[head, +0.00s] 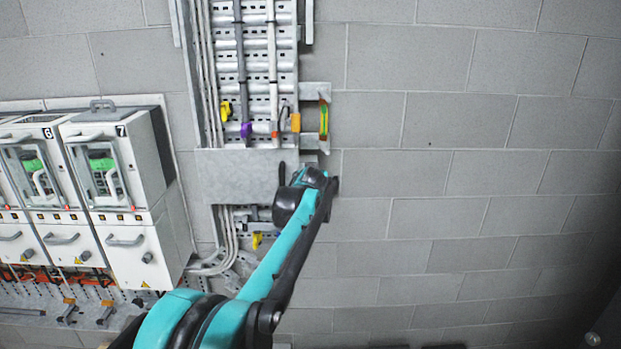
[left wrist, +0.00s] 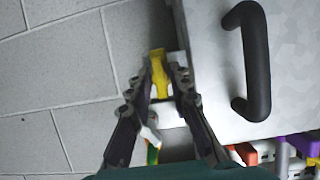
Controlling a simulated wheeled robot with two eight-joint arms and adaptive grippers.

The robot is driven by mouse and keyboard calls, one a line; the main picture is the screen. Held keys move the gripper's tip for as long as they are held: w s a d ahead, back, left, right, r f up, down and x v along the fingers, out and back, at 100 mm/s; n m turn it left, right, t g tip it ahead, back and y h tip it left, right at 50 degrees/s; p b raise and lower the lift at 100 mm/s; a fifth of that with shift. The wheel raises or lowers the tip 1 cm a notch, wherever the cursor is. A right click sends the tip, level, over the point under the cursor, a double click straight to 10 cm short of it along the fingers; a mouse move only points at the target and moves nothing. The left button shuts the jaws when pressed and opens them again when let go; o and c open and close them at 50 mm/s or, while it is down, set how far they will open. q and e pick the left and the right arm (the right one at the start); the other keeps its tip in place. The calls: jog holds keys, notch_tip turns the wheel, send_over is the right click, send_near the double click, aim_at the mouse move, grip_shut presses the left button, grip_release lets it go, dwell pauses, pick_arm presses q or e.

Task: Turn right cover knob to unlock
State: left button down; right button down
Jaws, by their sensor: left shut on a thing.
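The grey metal cover (head: 235,175) sits on the wall rack, with a black handle (head: 281,174) near its right edge. In the left wrist view the cover (left wrist: 214,95) and its curved black handle (left wrist: 257,62) fill the right side. A yellow knob (left wrist: 158,75) is at the cover's edge there. My left gripper (left wrist: 166,78) is shut on the yellow knob, one finger on each side. In the head view my arm hides the knob and the fingertips. My right gripper is in neither view.
White drive cabinets (head: 115,185) with handles stand in a row at the left. Above the cover is a perforated cable rack (head: 255,75) with yellow, purple and orange parts at its lower end. The block wall (head: 450,180) at the right is bare.

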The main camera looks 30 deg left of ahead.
pick_arm(q)
jog(key=c, duration=1.6)
grip_release()
jog(key=shift+f, duration=0.1)
jog(key=v, duration=1.2)
